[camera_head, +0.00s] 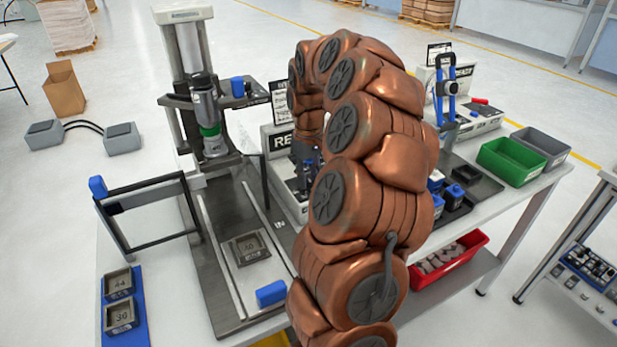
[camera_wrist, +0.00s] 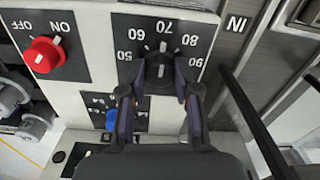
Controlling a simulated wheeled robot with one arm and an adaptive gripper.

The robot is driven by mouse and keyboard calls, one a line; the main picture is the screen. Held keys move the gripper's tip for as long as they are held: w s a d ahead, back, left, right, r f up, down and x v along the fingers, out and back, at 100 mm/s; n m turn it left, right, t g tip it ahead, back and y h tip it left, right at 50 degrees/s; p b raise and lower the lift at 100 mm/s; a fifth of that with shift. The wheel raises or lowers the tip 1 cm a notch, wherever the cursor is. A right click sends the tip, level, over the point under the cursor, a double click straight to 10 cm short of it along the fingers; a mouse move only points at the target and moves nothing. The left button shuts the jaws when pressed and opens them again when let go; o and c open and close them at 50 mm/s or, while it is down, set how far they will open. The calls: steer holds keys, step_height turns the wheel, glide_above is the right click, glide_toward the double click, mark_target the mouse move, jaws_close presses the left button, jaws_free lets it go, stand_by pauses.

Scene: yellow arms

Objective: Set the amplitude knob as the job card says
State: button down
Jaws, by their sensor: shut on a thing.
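The amplitude knob (camera_wrist: 160,72) is a dark round knob with a white pointer line, on a black dial plate marked 50 to 90 in the wrist view. Its pointer is up, close to the 70 mark. My gripper (camera_wrist: 160,80) has a finger on each side of the knob and is shut on it. In the head view my gripper (camera_head: 305,160) is at the control box, and my arm hides the knob. A card with small print (camera_head: 280,101) stands behind the box; I cannot read it or tell whether it is the job card.
A red ON/OFF knob (camera_wrist: 44,55) is left of the dial, and a blue control (camera_wrist: 112,119) lies below it. A black bar (camera_wrist: 250,115) runs close on the right. In the head view, a black-framed gate (camera_head: 150,210) and a blue tray (camera_head: 122,310) are at left.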

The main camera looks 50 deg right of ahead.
steer(key=m+b, duration=0.1)
steer(key=b, duration=0.1)
steer(key=m+b, duration=0.2)
steer(key=shift+f, duration=0.3)
steer(key=m+b, duration=0.3)
steer(key=shift+r+m+b, duration=0.2)
steer(key=shift+m+b, duration=0.25)
steer(key=shift+m, duration=0.25)
steer(key=c, duration=0.8)
jaws_free()
steer(key=shift+c, duration=0.2)
steer(key=shift+r, duration=0.1)
steer(key=shift+r, duration=0.1)
